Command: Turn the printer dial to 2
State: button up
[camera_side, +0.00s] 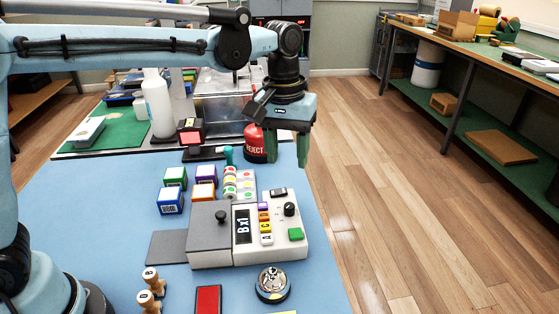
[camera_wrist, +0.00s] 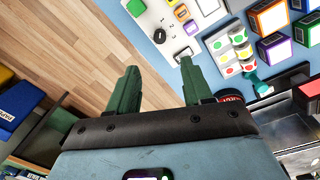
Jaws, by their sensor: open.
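The printer (camera_side: 242,226) is a grey and white box on the blue table, with a display reading "Bx1", a column of coloured buttons and a green button. Its black round dial (camera_side: 290,209) is at the upper right of the white face; the dial's numbers are too small to read. In the wrist view the printer (camera_wrist: 150,22) shows at the top, partly cut off, with a black dial (camera_wrist: 160,36) and a green button. My gripper (camera_side: 286,160) is open and empty, above the table's right edge, behind the printer and apart from the dial. Its green fingers (camera_wrist: 158,75) point down.
A red REJECT container (camera_side: 255,143) stands close left of my gripper. Coloured label boxes (camera_side: 171,200), a label roll stack (camera_side: 230,183), stampers (camera_side: 152,281) and a round metal piece (camera_side: 272,284) surround the printer. The floor right of the table is free.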

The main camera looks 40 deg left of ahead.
aim_at(290, 205)
jog(key=f, duration=1.1)
jog(key=shift+w+d+f, duration=0.1)
jog(key=shift+d+f, duration=0.2)
jog(key=shift+f, duration=0.1)
grip_shut()
jog(key=shift+m, duration=0.3)
jog(key=m, duration=0.3)
jog(key=shift+m, duration=0.3)
jog(key=shift+w+m, duration=0.1)
jog(key=shift+m, duration=2.2)
